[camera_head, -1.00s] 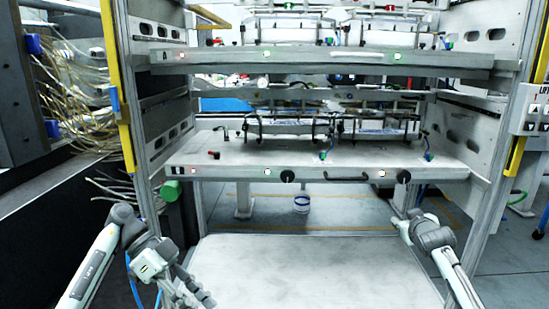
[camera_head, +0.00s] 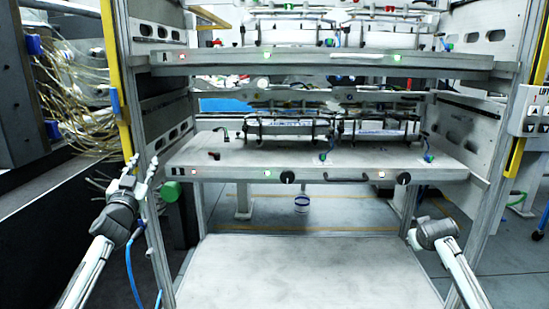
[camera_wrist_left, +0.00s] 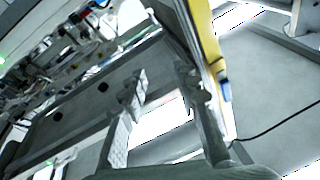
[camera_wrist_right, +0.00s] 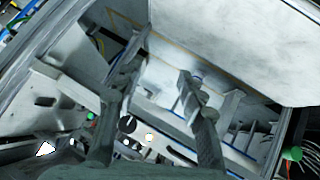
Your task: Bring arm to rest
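My left gripper (camera_head: 144,160) points up at the left, in front of the rack's yellow-edged left post. Its two fingers are spread with nothing between them. The left wrist view shows the same open fingers (camera_wrist_left: 160,80), with the rack behind them. My right arm (camera_head: 437,234) comes in from the lower right, beside the rack's right leg; its fingers are not clear in the head view. In the right wrist view my right gripper (camera_wrist_right: 158,65) has its fingers apart and empty.
The rack has an upper shelf (camera_head: 330,62) and a middle shelf (camera_head: 240,160), each with metal fixtures. A low white board (camera_head: 300,275) lies bare between the arms. Loose cables (camera_head: 75,90) hang at the left. A control box (camera_head: 535,112) is at the right.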

